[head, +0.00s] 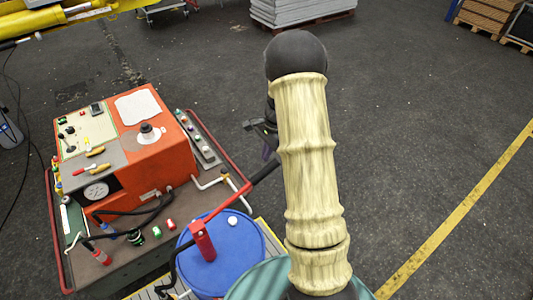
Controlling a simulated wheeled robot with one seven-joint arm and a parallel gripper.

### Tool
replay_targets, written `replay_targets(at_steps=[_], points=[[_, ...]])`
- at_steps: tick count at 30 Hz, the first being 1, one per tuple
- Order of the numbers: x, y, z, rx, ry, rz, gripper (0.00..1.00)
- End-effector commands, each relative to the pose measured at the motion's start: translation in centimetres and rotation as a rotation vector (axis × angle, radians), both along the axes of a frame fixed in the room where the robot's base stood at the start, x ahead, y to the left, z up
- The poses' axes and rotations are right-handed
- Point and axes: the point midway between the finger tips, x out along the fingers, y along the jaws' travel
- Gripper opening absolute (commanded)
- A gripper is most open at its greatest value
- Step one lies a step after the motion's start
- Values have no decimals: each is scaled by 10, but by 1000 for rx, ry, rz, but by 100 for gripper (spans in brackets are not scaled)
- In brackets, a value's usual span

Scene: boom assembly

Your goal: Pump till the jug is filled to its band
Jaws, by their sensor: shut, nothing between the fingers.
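A red hand pump (202,242) stands on top of a blue drum (238,250). Its red lever rises to the right and ends in a black grip (265,171). A dark spout or hose (172,270) curves down from the pump at the left. My gripper (249,126) shows only in part, to the left of my pale arm, and is shut with nothing in it. It is just above the black grip in the picture; I cannot tell how far apart they are. I cannot make out the jug or its band.
An orange machine (150,165) with a control panel stands left of the drum on a red-railed base. A teal rounded surface (250,288) shows at the bottom. Grey stacked sheets (300,10) lie at the back. Open floor lies to the right, crossed by a yellow line (460,210).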

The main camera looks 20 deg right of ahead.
Motion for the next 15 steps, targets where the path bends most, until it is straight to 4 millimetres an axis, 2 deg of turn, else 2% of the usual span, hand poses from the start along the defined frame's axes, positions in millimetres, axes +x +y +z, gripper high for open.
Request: replay_targets(at_steps=[11, 15], points=[[0, 0, -1, 0, 0, 0, 0], [0, 0, -8, 1, 1, -1, 0]])
